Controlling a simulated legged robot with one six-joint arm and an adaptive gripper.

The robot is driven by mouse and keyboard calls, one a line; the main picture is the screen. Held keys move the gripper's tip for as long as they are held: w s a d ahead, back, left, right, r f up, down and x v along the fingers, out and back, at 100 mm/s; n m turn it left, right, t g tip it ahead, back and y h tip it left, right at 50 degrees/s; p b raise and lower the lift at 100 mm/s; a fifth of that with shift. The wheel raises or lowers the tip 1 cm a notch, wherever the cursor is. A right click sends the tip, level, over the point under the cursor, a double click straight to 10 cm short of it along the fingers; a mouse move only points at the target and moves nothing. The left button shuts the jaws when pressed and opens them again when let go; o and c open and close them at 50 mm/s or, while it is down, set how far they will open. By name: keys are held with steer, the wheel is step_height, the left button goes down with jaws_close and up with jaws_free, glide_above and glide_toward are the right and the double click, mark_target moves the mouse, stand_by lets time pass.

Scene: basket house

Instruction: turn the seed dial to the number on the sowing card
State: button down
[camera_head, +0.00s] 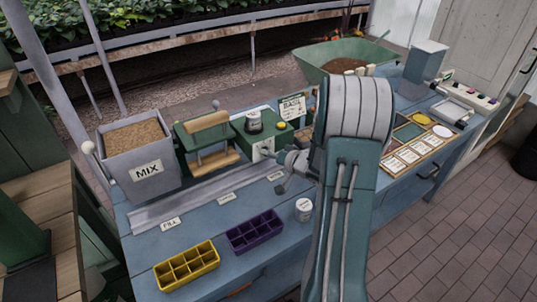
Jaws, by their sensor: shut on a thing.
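My gripper (269,156) is at this front, small and partly hidden by my wrist, and looks shut on the seed dial there. The dial itself and its numbers are too small and covered to read. The sowing card (293,107) stands behind the seeder and seems to read BASIL; its number is not legible.
A yellow tray (187,267) and purple tray (255,233) lie in front beside a white jar (303,209). A MIX hopper (147,170) and a roller device (208,139) stand left. A card board (411,155) lies right of my arm, which hides the bench middle.

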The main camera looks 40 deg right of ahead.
steer(key=shift+d, duration=0.1)
stand_by(0.3)
steer(key=shift+c, duration=1.8)
jaws_free()
steer(key=shift+w, duration=0.1)
steer(key=v, duration=1.2)
steer(key=shift+f, duration=0.15)
